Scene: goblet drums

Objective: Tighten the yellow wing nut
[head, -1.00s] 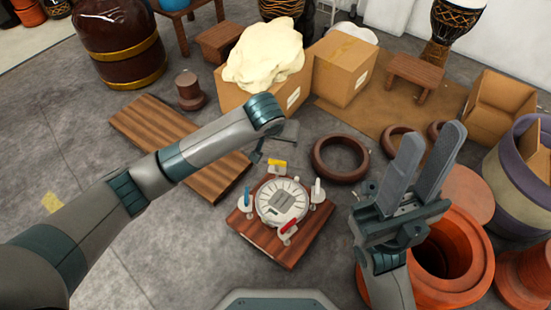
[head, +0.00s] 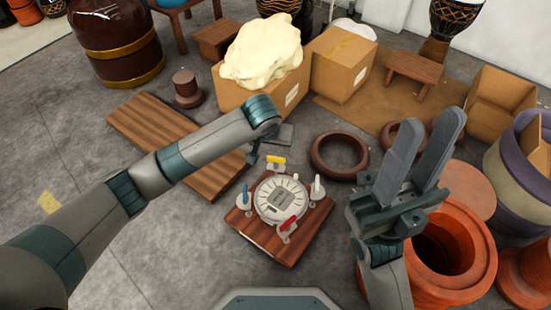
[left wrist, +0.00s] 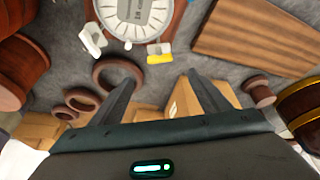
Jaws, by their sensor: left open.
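The yellow wing nut (head: 275,161) stands on a white base at the far side of a round white plate (head: 280,200) on a square wooden board (head: 263,240). It also shows in the left wrist view (left wrist: 160,55), beyond my fingertips and apart from them. Blue (head: 245,195), red (head: 287,225) and white (head: 317,188) wing nuts stand around the plate. My left gripper (left wrist: 161,78) is open and empty; in the head view my forearm largely hides it, left of and behind the yellow nut. My right gripper (head: 432,128) is open and empty, well to the right.
A dark ring (head: 340,157) lies behind the board to the right. A wooden slab (head: 150,125) lies to the left. Cardboard boxes (head: 262,100) with a cream hide stand behind my left arm. Orange drum shells (head: 445,245) stand near my right gripper.

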